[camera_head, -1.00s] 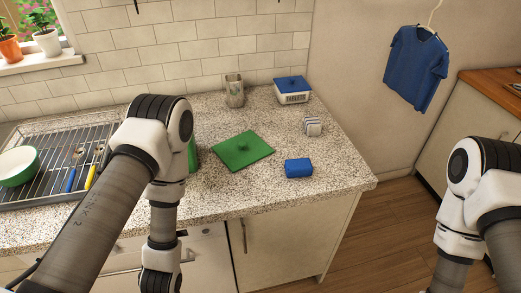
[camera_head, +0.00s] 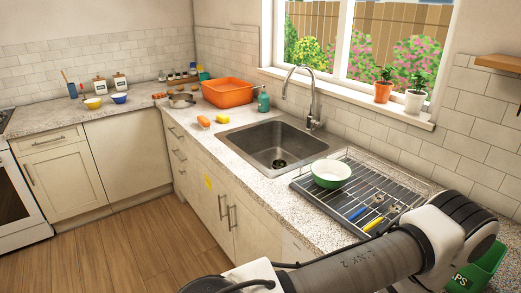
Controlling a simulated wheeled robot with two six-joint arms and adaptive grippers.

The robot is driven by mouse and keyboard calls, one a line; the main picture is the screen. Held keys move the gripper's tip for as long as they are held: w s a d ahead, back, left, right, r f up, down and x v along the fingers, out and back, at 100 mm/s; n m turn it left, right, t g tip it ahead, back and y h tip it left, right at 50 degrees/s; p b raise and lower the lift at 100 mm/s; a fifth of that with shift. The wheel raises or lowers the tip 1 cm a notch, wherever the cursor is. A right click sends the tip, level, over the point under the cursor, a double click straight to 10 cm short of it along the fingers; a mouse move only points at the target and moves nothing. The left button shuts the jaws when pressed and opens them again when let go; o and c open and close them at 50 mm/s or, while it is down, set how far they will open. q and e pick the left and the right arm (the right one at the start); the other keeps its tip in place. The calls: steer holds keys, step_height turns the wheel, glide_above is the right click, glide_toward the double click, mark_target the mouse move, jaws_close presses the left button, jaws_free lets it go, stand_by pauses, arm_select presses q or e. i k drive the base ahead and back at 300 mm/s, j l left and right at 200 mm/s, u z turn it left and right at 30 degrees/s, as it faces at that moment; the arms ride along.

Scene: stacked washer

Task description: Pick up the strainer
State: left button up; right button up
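A dark round piece that looks like a sink strainer (camera_head: 279,163) sits at the drain in the bottom of the metal sink (camera_head: 250,146). It is small, and I cannot tell whether it is loose or part of the drain. One of my arms crosses the lower right of the view. Its gripper is outside the picture, and so is my other gripper. Nothing of mine is near the sink bottom.
Right of the sink, a dish rack (camera_head: 408,190) holds a green-and-white bowl (camera_head: 331,174) and blue- and yellow-handled utensils. A faucet (camera_head: 312,98) stands behind the sink.

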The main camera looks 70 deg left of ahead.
mark_target(277, 162)
steer(key=u, duration=2.25)
steer(key=z, duration=1.4)
steer(key=u, duration=1.4)
steer(key=i+j, duration=0.15)
steer(key=j, duration=0.15)
steer(key=i+j, duration=0.1)
steer(key=j, duration=0.15)
